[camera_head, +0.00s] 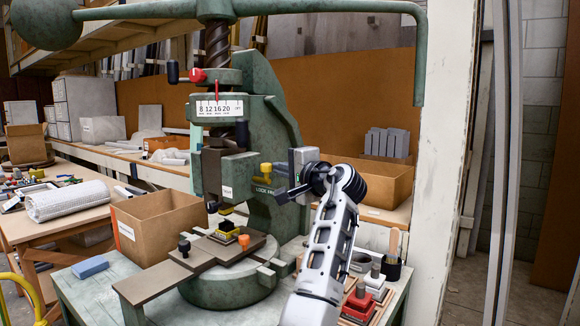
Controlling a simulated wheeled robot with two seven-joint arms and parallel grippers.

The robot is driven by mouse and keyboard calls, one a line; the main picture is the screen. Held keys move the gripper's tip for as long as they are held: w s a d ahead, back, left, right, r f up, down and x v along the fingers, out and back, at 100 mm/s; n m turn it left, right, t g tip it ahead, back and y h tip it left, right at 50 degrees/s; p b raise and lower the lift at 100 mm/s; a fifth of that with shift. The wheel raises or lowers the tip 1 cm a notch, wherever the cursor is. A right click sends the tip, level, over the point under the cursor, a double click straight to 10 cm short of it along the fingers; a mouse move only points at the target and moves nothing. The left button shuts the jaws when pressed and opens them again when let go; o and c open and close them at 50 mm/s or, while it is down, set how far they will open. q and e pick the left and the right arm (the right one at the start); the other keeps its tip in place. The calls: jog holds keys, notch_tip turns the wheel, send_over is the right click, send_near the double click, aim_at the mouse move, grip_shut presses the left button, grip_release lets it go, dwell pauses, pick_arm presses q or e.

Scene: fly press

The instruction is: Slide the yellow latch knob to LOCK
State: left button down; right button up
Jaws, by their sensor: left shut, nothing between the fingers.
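The green fly press (268,110) stands on a green bench. Its yellow latch knob (265,169) sits on the right side of the press head, above a label (264,190) that reads LOCK and has a second word partly covered. My left arm reaches up from the bottom of the view and bends left at the wrist. My left gripper (281,197) is shut and empty, just right of and a little below the knob. I see a small gap between them in the picture; the depth is hard to judge. My right gripper is not in view.
The press's long handle bar (421,60) hangs down at the right, by a pale post (445,150). A cardboard box (160,222) and blue block (90,267) are at the left. Red-based pieces (360,300) and a brush holder (391,268) are at the bench's right.

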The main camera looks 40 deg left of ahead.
pick_arm(q)
jog(key=shift+s+a+r, duration=0.1)
jog(key=shift+a, duration=0.15)
jog(key=shift+d, duration=0.1)
jog(key=w+v, duration=0.2)
jog(key=v, duration=1.1)
jog(key=shift+w+d, duration=0.25)
jog(key=shift+w, duration=0.25)
